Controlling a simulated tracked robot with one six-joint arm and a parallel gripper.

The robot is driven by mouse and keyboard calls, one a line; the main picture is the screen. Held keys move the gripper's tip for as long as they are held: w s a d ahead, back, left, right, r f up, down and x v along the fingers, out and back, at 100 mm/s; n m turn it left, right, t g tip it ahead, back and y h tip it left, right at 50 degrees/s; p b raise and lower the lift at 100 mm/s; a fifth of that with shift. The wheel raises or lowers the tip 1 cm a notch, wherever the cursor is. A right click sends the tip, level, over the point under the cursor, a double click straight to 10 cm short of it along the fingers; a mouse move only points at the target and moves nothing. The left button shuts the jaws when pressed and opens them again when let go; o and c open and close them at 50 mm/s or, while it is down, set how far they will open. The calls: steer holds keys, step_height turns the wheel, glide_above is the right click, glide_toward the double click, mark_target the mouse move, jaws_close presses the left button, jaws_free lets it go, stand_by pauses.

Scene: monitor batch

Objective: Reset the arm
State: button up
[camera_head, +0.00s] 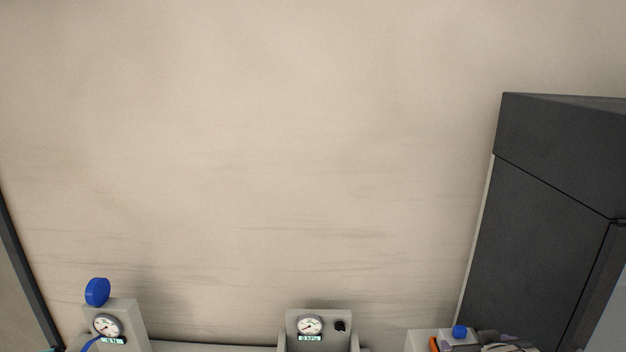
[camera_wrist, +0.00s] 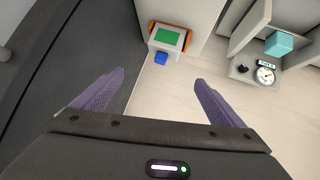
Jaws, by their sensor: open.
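My gripper (camera_wrist: 159,78) shows in the wrist view with its two purple fingers spread wide apart. Nothing is between the fingers. Beyond the fingertips is a white device with orange sides and a green screen (camera_wrist: 169,38), with a blue knob (camera_wrist: 161,58) beside it. The blue knob also shows at the bottom right of the head view (camera_head: 460,332). Grey and purplish parts beside it there are cut off by the bottom edge, so my arm's pose is mostly hidden.
A tall dark cabinet (camera_head: 560,200) stands at the right. A gauge stand with a blue disc (camera_head: 97,292) is at lower left; another gauge stand (camera_head: 318,326) is at bottom middle. In the wrist view, a teal block (camera_wrist: 279,44) sits near a gauge (camera_wrist: 265,75). The pale wall (camera_head: 250,150) is bare.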

steer(key=s+a+r+g+y, duration=0.1)
steer(key=s+a+r, duration=0.3)
steer(key=s+a, duration=0.5)
steer(key=s+a+r+g+y, duration=0.2)
steer(key=s+a+r+g, duration=0.1)
steer(key=s+a, duration=0.6)
steer(key=shift+a+r+n, duration=0.3)
steer(key=shift+a+r, duration=0.15)
steer(key=shift+r, duration=0.15)
steer(key=shift+c, duration=0.4)
stand_by(0.4)
